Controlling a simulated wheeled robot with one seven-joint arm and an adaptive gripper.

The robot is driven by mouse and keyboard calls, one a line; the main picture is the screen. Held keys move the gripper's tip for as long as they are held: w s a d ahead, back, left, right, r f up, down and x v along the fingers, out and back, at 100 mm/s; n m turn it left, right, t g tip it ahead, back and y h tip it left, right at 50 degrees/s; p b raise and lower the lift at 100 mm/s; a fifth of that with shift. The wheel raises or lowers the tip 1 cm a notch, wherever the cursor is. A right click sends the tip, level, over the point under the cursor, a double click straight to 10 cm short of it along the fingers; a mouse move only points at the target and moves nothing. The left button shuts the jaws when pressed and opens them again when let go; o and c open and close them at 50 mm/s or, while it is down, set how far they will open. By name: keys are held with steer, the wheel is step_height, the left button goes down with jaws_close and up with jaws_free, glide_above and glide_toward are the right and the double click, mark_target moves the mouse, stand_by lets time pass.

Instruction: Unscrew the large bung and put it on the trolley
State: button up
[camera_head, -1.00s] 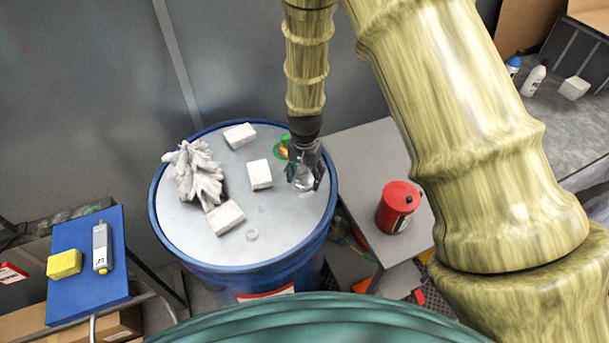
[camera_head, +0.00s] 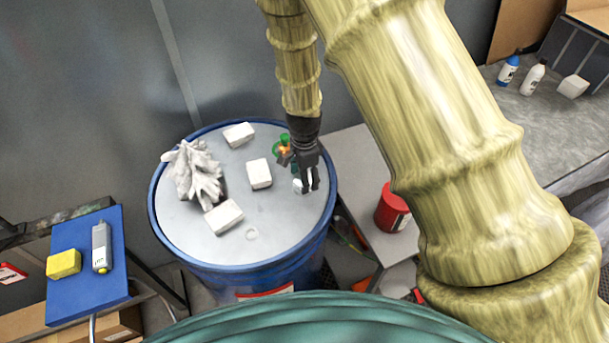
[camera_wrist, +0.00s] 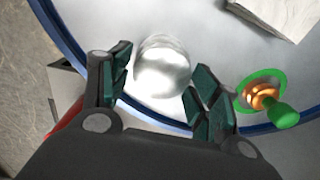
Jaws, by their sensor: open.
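A shiny silver round piece, which looks like the large bung (camera_wrist: 162,68), is on the grey lid of the blue drum (camera_head: 185,228). In the wrist view it lies between and just beyond my open fingers. In the head view only a small pale part of it (camera_head: 298,186) shows beside the fingers. My gripper (camera_head: 307,187) points down over the right part of the lid. In the wrist view its green-padded fingers (camera_wrist: 160,90) stand apart on both sides of the bung, and I cannot tell whether they touch it. I cannot tell for sure which stand is the trolley.
A green and orange fitting (camera_wrist: 263,97) stands close beside my right finger. A grey stand (camera_head: 350,160) holds a red can (camera_head: 392,208). A blue-topped stand (camera_head: 75,290) is left.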

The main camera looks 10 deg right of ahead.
steer(key=c, duration=0.7)
steer(key=shift+o, duration=0.2)
steer(key=n, duration=0.4)
steer(key=shift+n, duration=0.3)
steer(key=shift+f, duration=0.1)
steer(key=shift+n, duration=2.3)
steer(key=n, duration=0.2)
steer(key=shift+a+n, duration=0.1)
steer(key=shift+n, duration=1.2)
